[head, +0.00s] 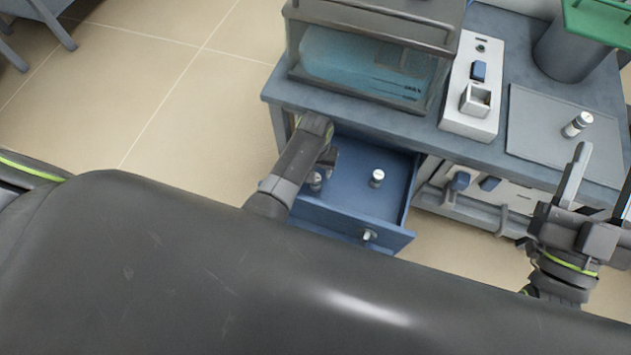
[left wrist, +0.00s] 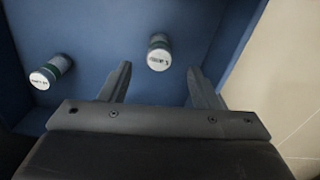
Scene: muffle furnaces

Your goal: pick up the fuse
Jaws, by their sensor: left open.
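Two small cylindrical fuses with white caps stand in the open blue drawer (head: 345,205). One fuse (head: 377,178) stands clear near the drawer's middle. The other fuse (head: 315,181) is close to my left gripper (head: 325,160), which is partly hidden by its own arm. In the left wrist view, one fuse (left wrist: 159,52) appears between the spread fingertips of my left gripper (left wrist: 159,72), with gaps on both sides. The second fuse (left wrist: 51,71) is to the left, outside the fingers. My right gripper (head: 600,180) is open and empty at the right.
A similar cylinder (head: 577,124) lies on a grey mat (head: 535,125) on the bench. A glass-fronted case (head: 370,65) and a white switch box (head: 472,90) stand above the drawer. The drawer walls surround the left gripper's work area.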

